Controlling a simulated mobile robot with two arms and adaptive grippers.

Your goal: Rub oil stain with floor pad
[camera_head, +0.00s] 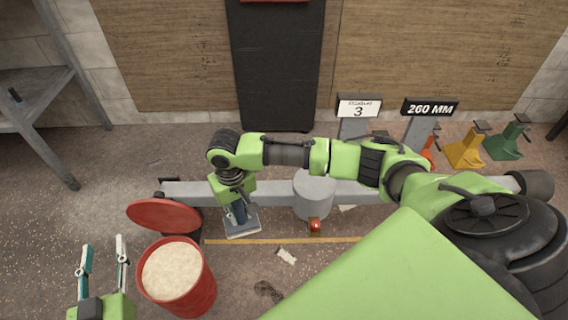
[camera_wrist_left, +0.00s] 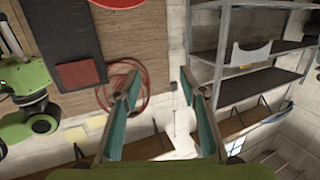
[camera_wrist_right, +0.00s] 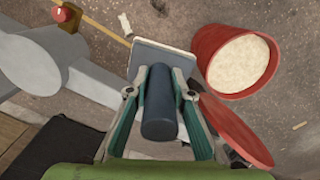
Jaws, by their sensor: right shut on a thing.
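The floor pad (camera_head: 243,230) is a pale grey rectangular plate with a dark blue upright handle (camera_wrist_right: 158,105). My right gripper (camera_head: 234,200) is shut on the handle. The pad is at or close to the floor by the grey beam; I cannot tell whether it touches. The plate also shows in the right wrist view (camera_wrist_right: 162,54). The likely oil stain is a dark mark (camera_head: 268,291) on the floor, ahead of my base and apart from the pad. My left gripper (camera_head: 102,248) is open and empty, left of the red bucket.
A red bucket (camera_head: 201,290) of pale granules stands left of the stain, with a red lid (camera_head: 150,215) behind it. A grey beam (camera_head: 275,192) and cylinder (camera_head: 314,202) lie beyond. A white scrap (camera_head: 287,256) lies near the yellow line (camera_head: 270,241). Shelving (camera_head: 55,105) stands far left.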

